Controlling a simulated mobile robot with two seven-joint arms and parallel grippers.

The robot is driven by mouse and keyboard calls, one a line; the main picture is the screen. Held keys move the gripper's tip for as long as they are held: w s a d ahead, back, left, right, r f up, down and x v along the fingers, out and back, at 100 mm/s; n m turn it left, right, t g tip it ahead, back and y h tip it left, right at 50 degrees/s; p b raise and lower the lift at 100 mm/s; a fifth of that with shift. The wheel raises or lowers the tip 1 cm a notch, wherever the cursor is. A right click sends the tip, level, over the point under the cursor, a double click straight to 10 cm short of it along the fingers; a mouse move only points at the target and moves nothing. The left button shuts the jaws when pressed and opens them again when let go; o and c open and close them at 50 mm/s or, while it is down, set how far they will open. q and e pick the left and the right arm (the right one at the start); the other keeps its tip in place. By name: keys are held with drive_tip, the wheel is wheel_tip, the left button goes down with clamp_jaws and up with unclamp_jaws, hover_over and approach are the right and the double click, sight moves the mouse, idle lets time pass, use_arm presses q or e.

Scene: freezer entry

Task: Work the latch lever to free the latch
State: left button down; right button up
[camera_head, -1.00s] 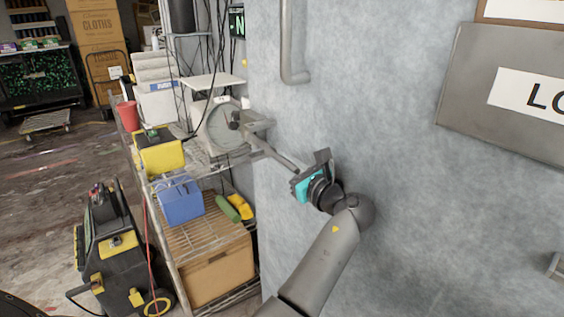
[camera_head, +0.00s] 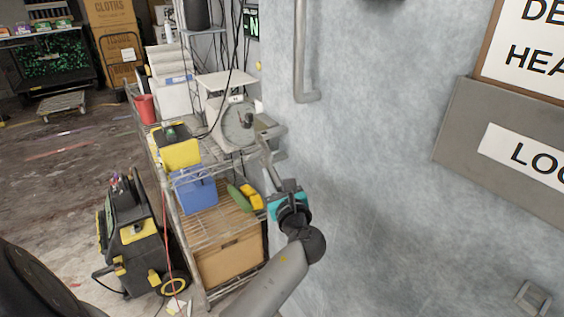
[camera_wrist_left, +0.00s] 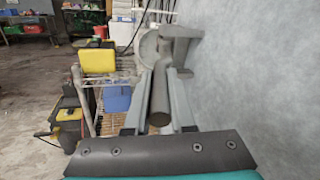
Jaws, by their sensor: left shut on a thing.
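The grey latch lever (camera_head: 265,153) hangs steeply down from its bracket (camera_head: 268,129) at the left edge of the grey wall. My left gripper (camera_head: 271,174) is shut on the lever's lower part. In the left wrist view, the round lever bar (camera_wrist_left: 160,106) lies between the two fingers of the left gripper (camera_wrist_left: 161,92), its blunt end facing the palm. The bracket (camera_wrist_left: 182,45) shows beyond the fingertips there. The gripper partly hides the lever's end in the head view. My right gripper is in neither view.
A wire shelf cart (camera_head: 215,232) with a dial scale (camera_head: 238,124), a yellow box (camera_head: 180,153) and a blue bin (camera_head: 196,192) stands close left of the lever. A vertical pipe handle (camera_head: 300,50) is above it.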

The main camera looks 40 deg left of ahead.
use_arm(q)
drive_tip(key=shift+s+a+r+m+t+h+p, duration=0.1)
drive_tip(key=shift+s+a+m+t+h+p, duration=0.5)
drive_tip(key=shift+s+a+t+p, duration=0.15)
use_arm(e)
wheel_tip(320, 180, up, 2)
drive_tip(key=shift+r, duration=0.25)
use_arm(q)
drive_tip(key=c, duration=0.8)
unclamp_jaws()
drive_tip(key=shift+w, duration=0.1)
drive_tip(key=shift+o, duration=0.2)
drive_tip(key=v, duration=1.5)
drive_tip(key=shift+b, duration=0.45)
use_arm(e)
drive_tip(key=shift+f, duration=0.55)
use_arm(q)
drive_tip(key=shift+d, duration=0.1)
